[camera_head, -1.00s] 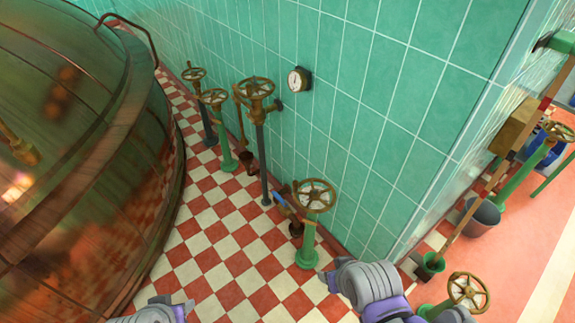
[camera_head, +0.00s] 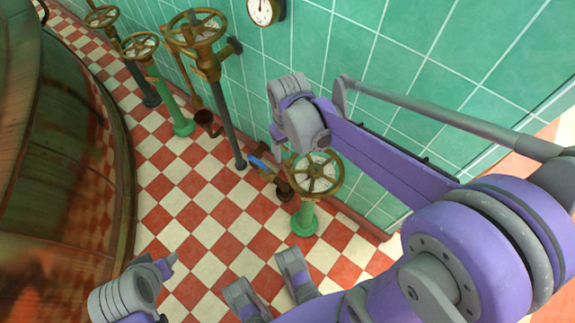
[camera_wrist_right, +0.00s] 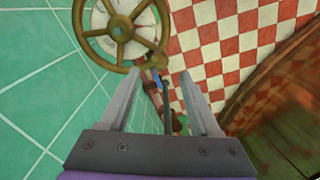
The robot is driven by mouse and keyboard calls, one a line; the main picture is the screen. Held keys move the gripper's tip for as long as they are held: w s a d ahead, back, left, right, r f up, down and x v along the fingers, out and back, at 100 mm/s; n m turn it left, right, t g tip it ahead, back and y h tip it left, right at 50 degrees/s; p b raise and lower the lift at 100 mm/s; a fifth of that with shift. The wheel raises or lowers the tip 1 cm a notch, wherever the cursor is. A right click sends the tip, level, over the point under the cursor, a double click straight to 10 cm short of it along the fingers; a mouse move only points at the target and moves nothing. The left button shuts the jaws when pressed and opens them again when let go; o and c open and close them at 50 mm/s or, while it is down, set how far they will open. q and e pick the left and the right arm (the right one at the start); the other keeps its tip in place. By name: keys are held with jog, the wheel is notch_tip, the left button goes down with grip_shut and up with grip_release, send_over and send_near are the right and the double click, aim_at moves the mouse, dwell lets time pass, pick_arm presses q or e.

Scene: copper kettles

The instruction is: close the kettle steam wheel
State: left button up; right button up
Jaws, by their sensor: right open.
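The steam wheel (camera_head: 318,173) is a brass hand wheel with spokes over a pale dial on a green post, beside the tiled wall. In the right wrist view the wheel (camera_wrist_right: 121,30) fills the upper left, close to the left finger in the picture. My right gripper (camera_head: 299,142) is above and just to the left of the wheel. In the right wrist view its two fingers (camera_wrist_right: 160,78) are spread with nothing held between them. I cannot tell whether a finger touches the rim. Parts of my left arm show at the lower left, without clear jaws.
A large copper kettle (camera_head: 62,180) stands at the left. Other brass wheels (camera_head: 195,30) on posts line the wall, with a gauge (camera_head: 263,10) above. A blue-handled valve (camera_head: 262,163) is beside the steam wheel. Checkered floor (camera_head: 185,215) between kettle and wall is clear.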

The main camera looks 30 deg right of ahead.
aim_at(289, 162)
notch_tip(289, 162, down, 8)
jog(key=shift+s+f+b, duration=0.15)
jog(key=shift+f+b, duration=0.05)
jog(key=shift+b, duration=0.95)
grip_shut()
dwell(0.6)
